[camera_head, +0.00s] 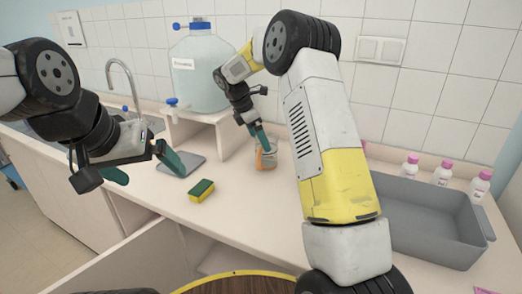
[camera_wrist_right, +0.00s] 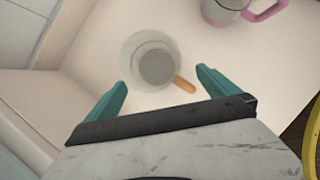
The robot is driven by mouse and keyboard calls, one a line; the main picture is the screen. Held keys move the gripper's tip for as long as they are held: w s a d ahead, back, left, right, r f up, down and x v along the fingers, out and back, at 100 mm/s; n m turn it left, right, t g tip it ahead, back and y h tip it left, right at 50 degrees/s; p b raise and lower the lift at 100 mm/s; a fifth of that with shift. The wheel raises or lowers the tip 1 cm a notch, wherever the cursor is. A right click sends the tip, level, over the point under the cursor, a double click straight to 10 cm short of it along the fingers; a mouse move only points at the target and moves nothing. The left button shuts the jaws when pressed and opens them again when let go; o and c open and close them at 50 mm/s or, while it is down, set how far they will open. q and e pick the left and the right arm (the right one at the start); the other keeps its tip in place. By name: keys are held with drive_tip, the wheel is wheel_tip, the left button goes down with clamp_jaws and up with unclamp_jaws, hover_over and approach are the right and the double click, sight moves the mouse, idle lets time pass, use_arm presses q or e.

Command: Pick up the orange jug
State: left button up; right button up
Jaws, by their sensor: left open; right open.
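The orange jug (camera_head: 268,161) is a clear glass vessel with an orange handle, upright on the counter near the back wall. In the right wrist view the jug (camera_wrist_right: 150,62) is seen from above, its orange handle pointing to the lower right. My right gripper (camera_head: 261,140) is open at the jug; in its wrist view the fingers (camera_wrist_right: 160,82) are spread on the near side of the jug. I cannot tell whether they touch it. My left gripper (camera_head: 142,168) is open and empty above the counter at the left.
A yellow-green sponge (camera_head: 202,191) and a grey pad (camera_head: 182,163) lie on the counter. A large water bottle (camera_head: 202,78) stands on a raised shelf. A grey basin (camera_head: 425,225) and several pink-capped bottles are right. A pink-handled jug (camera_wrist_right: 224,8) is near the orange jug.

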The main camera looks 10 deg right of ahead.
sight(264, 154)
drive_tip(key=x, duration=0.5)
drive_tip(key=w+x, duration=0.1)
drive_tip(key=x, duration=0.2)
drive_tip(key=shift+d, duration=0.25)
drive_tip(key=c, duration=1.4)
